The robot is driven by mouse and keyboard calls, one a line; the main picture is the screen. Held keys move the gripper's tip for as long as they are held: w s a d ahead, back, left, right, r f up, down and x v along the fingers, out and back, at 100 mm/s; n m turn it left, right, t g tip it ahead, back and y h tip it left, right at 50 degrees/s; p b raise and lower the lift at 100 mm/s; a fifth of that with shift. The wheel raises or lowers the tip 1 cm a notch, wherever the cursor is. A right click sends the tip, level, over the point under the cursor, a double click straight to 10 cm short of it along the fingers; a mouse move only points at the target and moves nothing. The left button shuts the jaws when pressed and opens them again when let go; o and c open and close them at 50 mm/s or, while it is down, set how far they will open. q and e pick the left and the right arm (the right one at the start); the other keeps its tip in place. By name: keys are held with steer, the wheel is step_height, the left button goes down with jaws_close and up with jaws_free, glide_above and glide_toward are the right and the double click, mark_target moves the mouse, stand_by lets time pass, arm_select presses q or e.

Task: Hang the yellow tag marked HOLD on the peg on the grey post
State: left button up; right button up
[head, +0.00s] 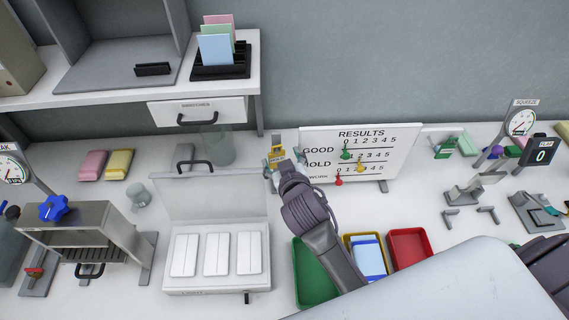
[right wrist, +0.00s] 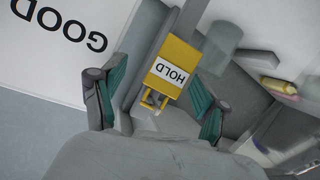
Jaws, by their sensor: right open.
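The yellow tag marked HOLD (right wrist: 172,68) shows between the fingers of my right gripper (right wrist: 155,98) in the right wrist view. The gripper is open, with a finger apart on each side of the tag. A yellow loop extends from the tag toward the gripper. The grey post (right wrist: 152,55) runs behind and beside the tag; I cannot make out the peg or whether the loop is around it. In the head view the tag (head: 276,153) is at the upper end of my right gripper (head: 279,166), left of the results board. My left gripper is not in view.
The white results board (head: 320,140) stands close at the right of the gripper. A clear-lidded box (head: 216,285) is at the left. Green (head: 305,270), yellow and red (head: 410,245) trays lie in front. A glass (head: 218,150) stands behind left.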

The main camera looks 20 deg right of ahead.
steer(key=v, duration=1.2)
